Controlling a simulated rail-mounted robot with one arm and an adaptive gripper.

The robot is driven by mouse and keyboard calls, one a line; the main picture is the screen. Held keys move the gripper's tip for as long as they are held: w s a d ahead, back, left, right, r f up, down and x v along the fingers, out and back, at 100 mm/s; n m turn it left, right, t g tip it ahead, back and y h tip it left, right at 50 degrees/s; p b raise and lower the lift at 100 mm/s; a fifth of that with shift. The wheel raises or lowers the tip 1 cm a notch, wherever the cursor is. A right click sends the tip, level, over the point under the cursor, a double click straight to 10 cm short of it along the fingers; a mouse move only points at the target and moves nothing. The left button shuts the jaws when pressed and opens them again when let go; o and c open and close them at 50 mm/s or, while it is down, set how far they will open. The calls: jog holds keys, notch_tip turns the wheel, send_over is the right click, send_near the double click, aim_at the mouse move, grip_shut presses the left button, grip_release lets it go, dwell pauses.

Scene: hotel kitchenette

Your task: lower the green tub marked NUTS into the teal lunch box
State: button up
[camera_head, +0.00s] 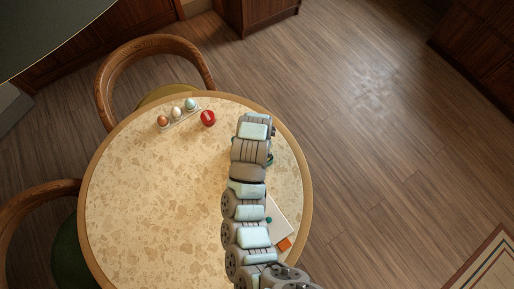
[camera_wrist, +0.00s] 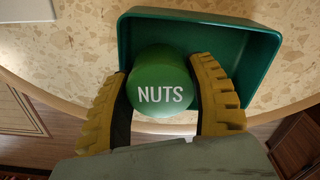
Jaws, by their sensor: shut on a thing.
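The green tub (camera_wrist: 162,78) with white NUTS lettering is held between the yellow ribbed fingers of my gripper (camera_wrist: 162,98) in the wrist view. The teal lunch box (camera_wrist: 258,45) lies beyond the tub, with its open inside facing the camera. The tub overlaps the left part of the box in the picture; I cannot tell whether it is above the rim or inside.
The round table (camera_head: 150,200) has free room on its left. A red round tub (camera_head: 208,118) and a rack of eggs (camera_head: 178,113) stand at the back. A pale board (camera_head: 279,222) and an orange item (camera_head: 284,244) lie right of my arm. A white object (camera_wrist: 25,10) shows in the wrist view.

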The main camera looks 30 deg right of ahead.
jog(key=shift+f, duration=0.35)
dwell(0.4)
jog(key=o, duration=1.3)
jog(key=shift+r, duration=0.1)
jog(key=shift+r, duration=5.9)
